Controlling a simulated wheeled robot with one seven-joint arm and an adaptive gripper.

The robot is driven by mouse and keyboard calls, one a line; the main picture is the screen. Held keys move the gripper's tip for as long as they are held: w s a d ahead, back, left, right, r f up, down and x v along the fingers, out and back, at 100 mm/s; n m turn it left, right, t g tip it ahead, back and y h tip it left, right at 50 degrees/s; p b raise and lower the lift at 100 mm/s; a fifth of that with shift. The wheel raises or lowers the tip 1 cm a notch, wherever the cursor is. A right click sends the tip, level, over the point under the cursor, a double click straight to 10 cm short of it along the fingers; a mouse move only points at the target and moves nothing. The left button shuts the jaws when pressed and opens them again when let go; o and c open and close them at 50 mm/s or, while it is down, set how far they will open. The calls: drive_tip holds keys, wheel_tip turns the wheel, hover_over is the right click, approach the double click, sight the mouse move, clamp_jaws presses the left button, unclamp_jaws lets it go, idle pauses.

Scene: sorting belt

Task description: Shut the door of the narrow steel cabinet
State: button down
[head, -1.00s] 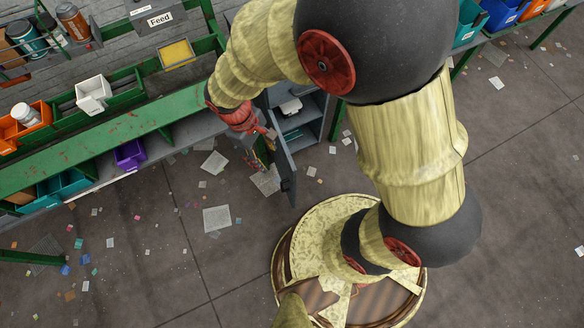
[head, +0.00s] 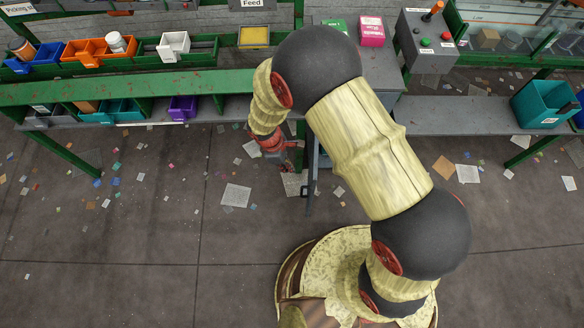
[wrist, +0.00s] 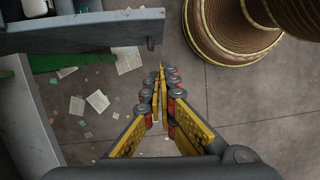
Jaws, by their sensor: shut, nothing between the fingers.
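The narrow steel cabinet's grey door (head: 309,185) stands open, seen nearly edge-on in the head view, jutting out from under the bench. In the wrist view the door (wrist: 95,38) crosses the upper left, with a dark handle (wrist: 151,43) near its free end. The cabinet body is mostly hidden behind my arm in the head view. My gripper (wrist: 161,75) is shut and empty, fingertips together. In the head view my gripper (head: 286,167) is just left of the door, on its outer side. I cannot tell whether it touches the door.
A green-framed bench (head: 120,92) with bins runs along the left. A grey low shelf (head: 460,116) and a control box (head: 427,40) are at right. The floor left of the door is open, strewn with paper scraps (head: 236,195).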

drive_tip(key=d+f+b, duration=0.4)
drive_tip(key=d+f, duration=0.1)
drive_tip(key=f, duration=0.2)
drive_tip(key=shift+s+d+f, duration=0.15)
drive_tip(key=shift+s+d, duration=0.25)
drive_tip(key=shift+d, duration=0.1)
